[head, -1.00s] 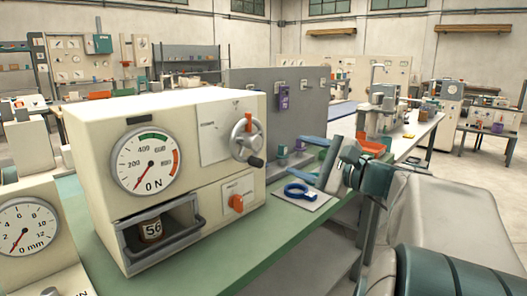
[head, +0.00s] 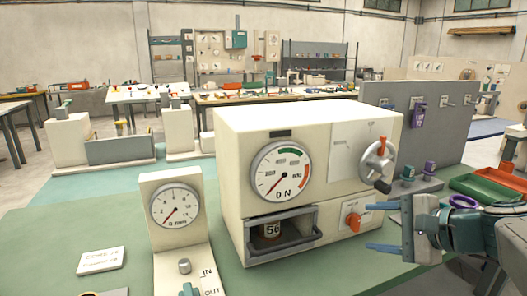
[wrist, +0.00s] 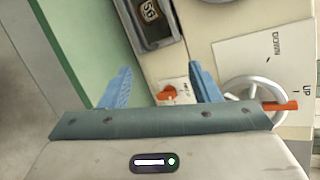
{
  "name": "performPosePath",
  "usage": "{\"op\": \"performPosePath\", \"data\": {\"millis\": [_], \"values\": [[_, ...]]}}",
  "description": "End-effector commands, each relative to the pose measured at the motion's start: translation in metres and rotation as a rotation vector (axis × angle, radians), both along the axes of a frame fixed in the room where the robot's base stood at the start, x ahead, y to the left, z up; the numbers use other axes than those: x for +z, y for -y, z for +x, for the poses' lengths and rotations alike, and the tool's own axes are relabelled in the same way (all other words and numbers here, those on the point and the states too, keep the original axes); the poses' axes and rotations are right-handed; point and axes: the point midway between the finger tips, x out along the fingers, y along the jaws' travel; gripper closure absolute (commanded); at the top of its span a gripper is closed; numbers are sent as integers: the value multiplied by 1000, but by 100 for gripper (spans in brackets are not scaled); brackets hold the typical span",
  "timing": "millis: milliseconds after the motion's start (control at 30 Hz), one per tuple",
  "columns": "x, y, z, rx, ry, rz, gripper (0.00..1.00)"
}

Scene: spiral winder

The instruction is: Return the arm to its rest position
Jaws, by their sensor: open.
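My gripper (head: 385,224) is at the right in the head view, in front of the right end of the cream machine (head: 235,150). Its two blue fingers are spread apart with nothing between them. The wrist view shows the same open fingers (wrist: 155,88). Beyond them are the orange switch (wrist: 172,93), the handwheel (wrist: 258,100) and the open drawer (wrist: 155,45).
A smaller gauge unit (head: 176,215) stands left of the machine on the green bench (head: 215,275). Red and green trays (head: 490,185) lie at the right, near my arm. A grey panel (head: 440,125) with hooks stands behind.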

Motion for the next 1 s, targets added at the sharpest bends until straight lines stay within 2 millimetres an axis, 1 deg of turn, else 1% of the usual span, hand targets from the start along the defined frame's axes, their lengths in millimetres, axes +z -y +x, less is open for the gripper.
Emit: {"op": "performPosePath", "data": {"millis": [33, 100, 200, 300, 433, 500, 600, 767, 1000], "values": [[5, -23, -9, 85, -43, -89, 44], [-8, -45, -23, 197, -95, -224, 44], [-21, -68, -46, 364, -148, -429, 44], [-29, -81, -69, 535, -174, -643, 44], [-33, -86, -92, 748, -171, -914, 44], [-32, -85, -101, 842, -158, -1038, 44], [-31, -83, -107, 943, -136, -1173, 44], [-31, -81, -111, 1018, -116, -1276, 44], [-32, -80, -111, 1024, -114, -1285, 44]]}}
